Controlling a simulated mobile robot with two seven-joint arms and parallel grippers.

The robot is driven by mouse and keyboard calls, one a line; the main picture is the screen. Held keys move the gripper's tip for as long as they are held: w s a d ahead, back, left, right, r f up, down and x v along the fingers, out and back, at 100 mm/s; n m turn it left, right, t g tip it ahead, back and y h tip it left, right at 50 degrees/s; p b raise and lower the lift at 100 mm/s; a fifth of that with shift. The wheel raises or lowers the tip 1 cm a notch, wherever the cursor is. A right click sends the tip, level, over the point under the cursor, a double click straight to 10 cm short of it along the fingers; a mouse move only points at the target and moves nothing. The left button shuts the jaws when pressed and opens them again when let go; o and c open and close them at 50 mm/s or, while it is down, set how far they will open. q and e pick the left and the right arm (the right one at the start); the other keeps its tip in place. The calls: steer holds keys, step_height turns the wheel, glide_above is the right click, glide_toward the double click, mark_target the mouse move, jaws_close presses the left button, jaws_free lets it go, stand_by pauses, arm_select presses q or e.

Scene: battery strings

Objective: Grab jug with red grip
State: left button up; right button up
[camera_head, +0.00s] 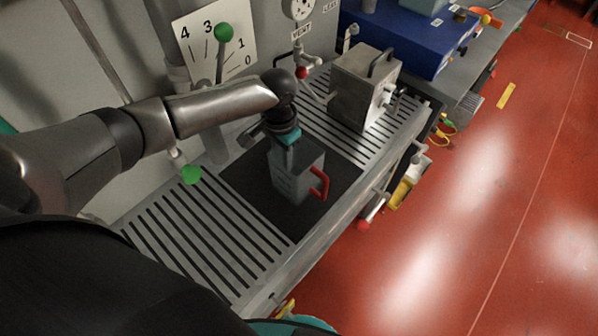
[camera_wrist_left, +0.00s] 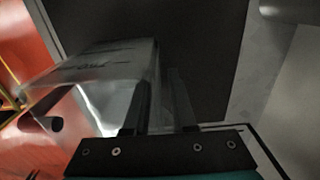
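The grey jug (camera_head: 295,178) stands upright in a dark recess between slatted metal grates. Its red grip (camera_head: 319,184) is on its right side. My left gripper (camera_head: 287,152) points down from above at the back top of the jug, away from the red grip. In the left wrist view, the two dark fingers (camera_wrist_left: 161,105) are spread with a gap. The jug (camera_wrist_left: 100,68) shows there behind and to the left of the fingers, with its edge near the gap. I cannot tell whether its wall is between them. My right gripper is not in view.
A metal box with a black handle (camera_head: 362,88) stands on the far grate. A green-knobbed lever (camera_head: 223,33) rises before a numbered plate, and another green knob (camera_head: 191,175) is near my arm. A red-tipped lever (camera_head: 364,224) sticks out in front. The near grate (camera_head: 205,245) is clear.

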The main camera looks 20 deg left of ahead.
arm_select(q)
jaws_close()
stand_by(1.1)
